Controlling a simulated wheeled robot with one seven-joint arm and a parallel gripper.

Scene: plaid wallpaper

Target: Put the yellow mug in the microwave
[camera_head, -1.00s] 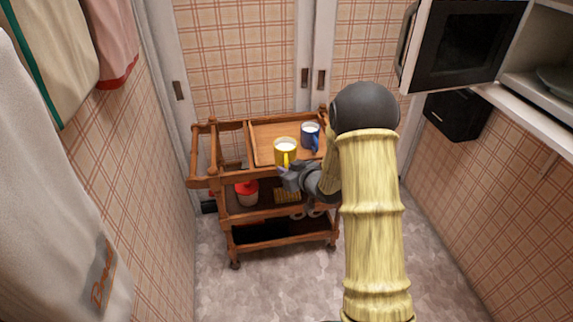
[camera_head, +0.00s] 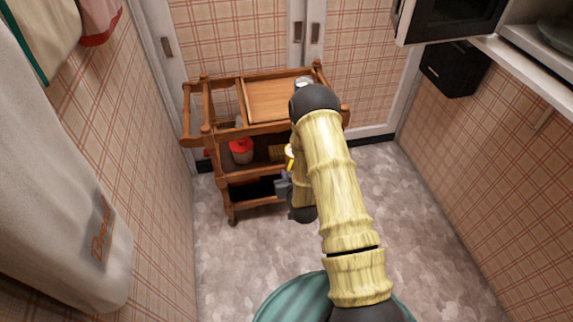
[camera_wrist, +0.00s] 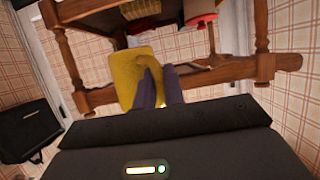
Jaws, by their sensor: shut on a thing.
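The yellow mug shows large in the wrist view (camera_wrist: 126,74), with its handle between the fingers of my gripper (camera_wrist: 158,90). My gripper is shut on it. In the head view only a small part of the yellow mug (camera_head: 289,151) shows beside my gripper (camera_head: 284,180), in front of the wooden cart; my arm hides the rest. The microwave (camera_head: 450,18) is at the upper right, with its dark door swung open. Its inside (camera_head: 545,45) shows partly, with a plate-like disc in it.
The wooden cart (camera_head: 262,126) stands by the back doors, with a tray on top and a red-lidded jar (camera_head: 241,150) on its middle shelf. The other mug (camera_head: 303,82) is mostly hidden by my arm. A black box (camera_head: 455,68) hangs on the right wall. The right floor is clear.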

